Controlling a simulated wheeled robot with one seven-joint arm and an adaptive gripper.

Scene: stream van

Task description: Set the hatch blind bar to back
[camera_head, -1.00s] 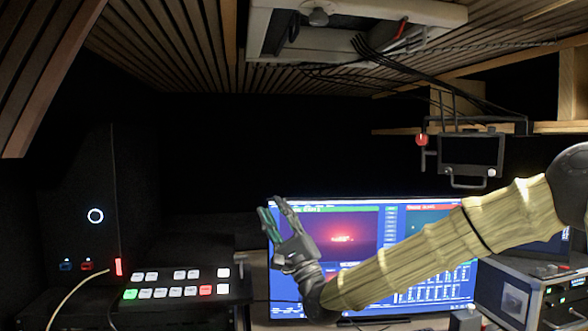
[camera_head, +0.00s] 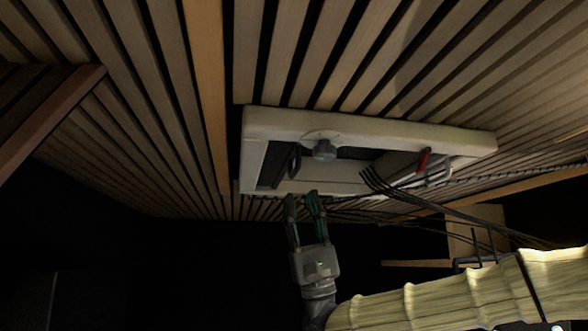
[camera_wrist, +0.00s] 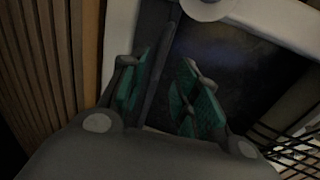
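The ceiling hatch (camera_head: 370,125) is a white frame around a dark opening, high in the head view. A dark curved piece (camera_head: 295,160) shows at the left of the opening; I cannot tell for sure if it is the blind bar. In the wrist view a dark strip (camera_wrist: 160,70) runs along the dark panel, between the fingers in the picture. My gripper (camera_head: 302,198) points up just below the hatch's near-left rim. Its green-padded fingers also show apart and empty in the wrist view (camera_wrist: 162,88). I see no clear contact.
A grey knob (camera_head: 324,150) sits on the hatch rim. A red-tipped lever (camera_head: 422,160) and black cables (camera_head: 400,190) are at its right. Wooden slats (camera_head: 170,110) cover the ceiling around it. The space below left of my gripper looks dark and empty.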

